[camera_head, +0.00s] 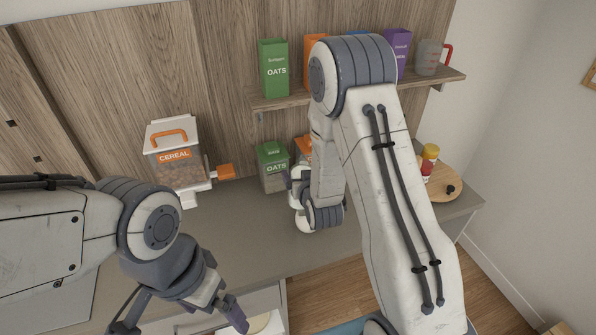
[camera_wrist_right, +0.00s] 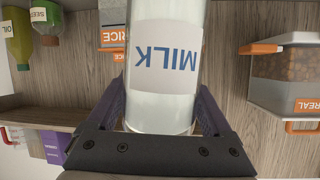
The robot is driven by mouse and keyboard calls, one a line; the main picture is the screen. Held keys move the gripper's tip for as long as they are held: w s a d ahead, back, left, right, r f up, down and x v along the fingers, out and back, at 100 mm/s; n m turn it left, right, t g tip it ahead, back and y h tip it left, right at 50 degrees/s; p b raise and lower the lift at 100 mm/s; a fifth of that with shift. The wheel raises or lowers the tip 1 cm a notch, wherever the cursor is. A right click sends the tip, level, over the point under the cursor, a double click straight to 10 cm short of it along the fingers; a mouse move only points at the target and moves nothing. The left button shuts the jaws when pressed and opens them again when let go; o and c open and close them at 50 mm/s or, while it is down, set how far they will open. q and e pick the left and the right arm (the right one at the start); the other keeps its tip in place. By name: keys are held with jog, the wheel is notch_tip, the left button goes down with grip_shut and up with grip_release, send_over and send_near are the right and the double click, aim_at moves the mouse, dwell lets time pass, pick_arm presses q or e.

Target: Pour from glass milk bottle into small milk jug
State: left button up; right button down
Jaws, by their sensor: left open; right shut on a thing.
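The glass milk bottle (camera_wrist_right: 165,75) fills the middle of the right wrist view, with white contents and a blue MILK label that reads upside down there. My right gripper (camera_wrist_right: 163,108) is shut on it, one purple finger on each side. In the head view my right arm hides most of that gripper and the bottle. My left gripper (camera_head: 216,311) is open and empty, low over the counter's front edge. I cannot make out the small milk jug in either view.
A cereal dispenser (camera_head: 177,162) and an oats container (camera_head: 272,166) stand at the back of the counter (camera_head: 245,225). A shelf (camera_head: 283,101) with boxes and a measuring jug (camera_head: 428,57) is above. A round wooden board (camera_head: 443,188) with a condiment bottle (camera_head: 429,158) stands at right.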

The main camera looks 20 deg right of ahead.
jog(key=shift+w+d+r+p, duration=0.3)
jog(key=shift+w+r+p, duration=0.25)
jog(key=shift+p, duration=0.5)
pick_arm(q)
jog(key=shift+r, duration=1.9)
pick_arm(e)
jog(key=shift+w+a+f+m, duration=0.15)
jog(key=shift+a+f+m, duration=0.15)
jog(key=shift+f, duration=0.15)
jog(key=shift+w+a+f+m, duration=0.1)
jog(key=shift+a+f+m, duration=0.2)
jog(key=shift+f, duration=0.15)
pick_arm(q)
jog(key=shift+f, duration=0.1)
pick_arm(e)
jog(key=shift+f, duration=0.1)
